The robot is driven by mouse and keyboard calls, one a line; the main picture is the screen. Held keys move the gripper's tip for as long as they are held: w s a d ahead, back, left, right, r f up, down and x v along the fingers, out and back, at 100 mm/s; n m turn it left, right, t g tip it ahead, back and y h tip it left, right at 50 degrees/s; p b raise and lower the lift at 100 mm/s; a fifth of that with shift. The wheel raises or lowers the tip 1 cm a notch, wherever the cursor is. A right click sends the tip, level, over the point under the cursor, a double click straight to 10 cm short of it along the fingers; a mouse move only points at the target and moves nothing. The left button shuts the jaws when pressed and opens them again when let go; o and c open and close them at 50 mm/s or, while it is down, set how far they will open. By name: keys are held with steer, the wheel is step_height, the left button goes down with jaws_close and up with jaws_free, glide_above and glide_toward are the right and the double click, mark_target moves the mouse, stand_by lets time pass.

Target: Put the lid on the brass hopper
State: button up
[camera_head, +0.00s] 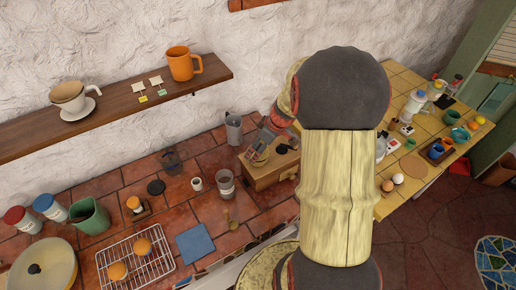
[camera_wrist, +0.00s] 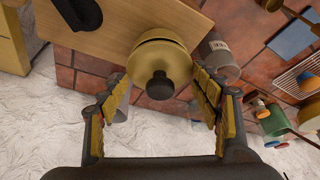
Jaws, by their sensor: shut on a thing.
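The round brass lid (camera_wrist: 160,60) with a black knob (camera_wrist: 160,86) shows between the fingertips of my gripper (camera_wrist: 160,78) in the wrist view. The fingers stand apart on either side of its rim, shut on it, with the knob towards the wrist camera. In the head view my gripper (camera_head: 264,138) is right above the wooden box (camera_head: 265,176), where a little brass (camera_head: 258,157) shows under the fingers. The brass hopper is mostly hidden behind lid and fingers. I cannot tell whether the lid touches it or hovers just above it.
A black handle (camera_wrist: 78,12) is on the box near the lid. A wire rack (camera_head: 137,262) and blue mat (camera_head: 194,243) lie further left. A wooden shelf (camera_head: 120,104) runs along the wall.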

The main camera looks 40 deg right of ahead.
steer(key=shift+f+b, duration=0.5)
steer(key=shift+b, duration=0.85)
stand_by(0.7)
stand_by(0.4)
steer(key=o, duration=1.2)
steer(key=shift+o, duration=1)
steer(key=shift+o, duration=1.1)
steer(key=shift+r, duration=0.15)
steer(key=shift+r+p, duration=1.3)
steer(key=shift+r, duration=2.1)
